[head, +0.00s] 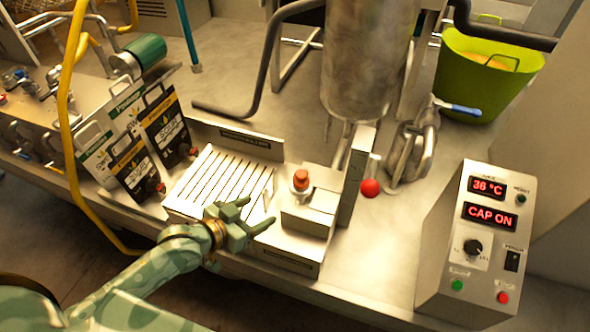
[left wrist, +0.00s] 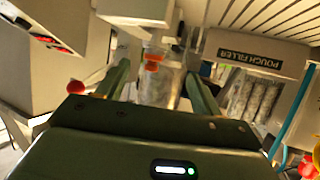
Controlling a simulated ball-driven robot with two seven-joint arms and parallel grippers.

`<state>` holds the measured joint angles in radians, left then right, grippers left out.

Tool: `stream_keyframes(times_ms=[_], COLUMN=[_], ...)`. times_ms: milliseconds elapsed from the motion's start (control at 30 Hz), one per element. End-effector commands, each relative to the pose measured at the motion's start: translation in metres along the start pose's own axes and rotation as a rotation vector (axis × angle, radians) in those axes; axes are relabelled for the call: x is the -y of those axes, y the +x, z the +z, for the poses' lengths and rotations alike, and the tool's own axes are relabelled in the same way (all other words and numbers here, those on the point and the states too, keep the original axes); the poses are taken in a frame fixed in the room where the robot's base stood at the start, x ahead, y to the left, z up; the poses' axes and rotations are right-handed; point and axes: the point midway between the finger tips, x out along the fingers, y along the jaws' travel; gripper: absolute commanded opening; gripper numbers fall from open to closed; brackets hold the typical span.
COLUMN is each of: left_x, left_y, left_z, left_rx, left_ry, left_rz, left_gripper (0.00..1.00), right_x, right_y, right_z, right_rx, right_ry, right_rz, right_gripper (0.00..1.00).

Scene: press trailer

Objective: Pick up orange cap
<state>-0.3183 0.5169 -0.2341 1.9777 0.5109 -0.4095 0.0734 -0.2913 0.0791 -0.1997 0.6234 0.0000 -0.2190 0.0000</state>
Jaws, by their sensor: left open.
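In the left wrist view the orange cap (left wrist: 152,63) shows ahead, between the two fingers. My left gripper (head: 260,211) is open and empty, to the left of the cap and nearer the front edge. Its fingers also show apart in the left wrist view (left wrist: 160,82), with a gap between them and the cap. My right gripper is not in view.
A slotted tray (head: 215,182) lies left of the cap. An upright metal plate and a red knob (head: 370,188) stand to its right. The control box (head: 480,245) reads "CAP ON". Printed pouches (head: 165,130) stand at left. A green tub (head: 485,75) stands behind right.

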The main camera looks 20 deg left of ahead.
Motion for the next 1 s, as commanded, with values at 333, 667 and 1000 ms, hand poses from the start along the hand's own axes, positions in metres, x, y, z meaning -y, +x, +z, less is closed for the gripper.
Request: stream_keyframes(times_ms=[333,667,1000], left_x=[-0.009,-0.01,-0.009], left_y=[0.052,0.105,0.149], left_z=[-0.024,-0.027,-0.039], left_rx=[-0.041,-0.038,-0.037], left_ry=[0.001,0.005,0.004], left_rz=[0.025,0.024,0.024], left_gripper=[0.66,0.66,0.66], right_x=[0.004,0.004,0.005], right_y=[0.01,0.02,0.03], right_z=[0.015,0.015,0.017], right_rx=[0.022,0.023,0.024], right_ry=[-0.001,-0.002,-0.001], right_rz=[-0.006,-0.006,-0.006], right_gripper=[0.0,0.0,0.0])
